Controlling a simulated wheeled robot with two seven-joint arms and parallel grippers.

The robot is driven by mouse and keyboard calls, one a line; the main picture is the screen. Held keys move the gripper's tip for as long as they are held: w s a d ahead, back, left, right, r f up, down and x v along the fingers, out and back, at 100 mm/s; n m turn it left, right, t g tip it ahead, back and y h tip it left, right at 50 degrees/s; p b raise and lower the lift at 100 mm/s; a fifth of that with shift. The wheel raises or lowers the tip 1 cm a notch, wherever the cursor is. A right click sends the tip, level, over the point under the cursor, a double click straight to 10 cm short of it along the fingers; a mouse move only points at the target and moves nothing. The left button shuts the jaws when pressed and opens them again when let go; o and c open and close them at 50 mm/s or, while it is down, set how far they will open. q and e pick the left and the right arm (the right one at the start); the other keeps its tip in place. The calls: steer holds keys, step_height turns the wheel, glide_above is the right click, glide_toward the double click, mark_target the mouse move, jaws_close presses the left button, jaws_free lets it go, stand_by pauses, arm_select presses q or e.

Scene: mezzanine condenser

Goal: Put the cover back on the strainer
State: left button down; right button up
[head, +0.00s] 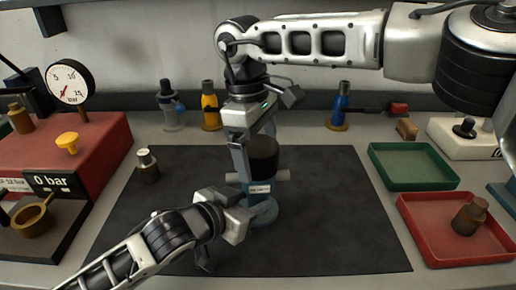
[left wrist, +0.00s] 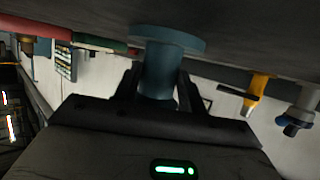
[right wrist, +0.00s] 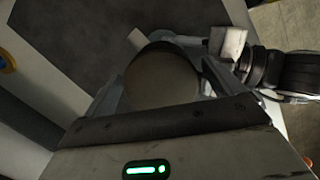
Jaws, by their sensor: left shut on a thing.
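The strainer (head: 264,208) stands upright on the dark mat, a blue-grey body with a pale label, side stubs and a round foot. Its dark round cover (head: 263,152) sits at its top; whether it is fully seated I cannot tell. In the right wrist view the cover (right wrist: 162,78) shows as a dark disc between my fingers. My right gripper (head: 252,152) comes from above, its fingers apart around the cover. My left gripper (head: 240,210) is low beside the strainer. In the left wrist view it is shut on the blue-grey strainer body (left wrist: 158,72), near the foot.
A green tray (head: 412,184) and a red tray (head: 446,258) holding a brown fitting (head: 469,216) are at right. A red gauge stand (head: 108,140) is at left.

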arm_select(q)
steer(key=shift+f, duration=0.15)
arm_select(e)
steer(key=shift+r, duration=2.25)
steer(key=shift+c, duration=0.3)
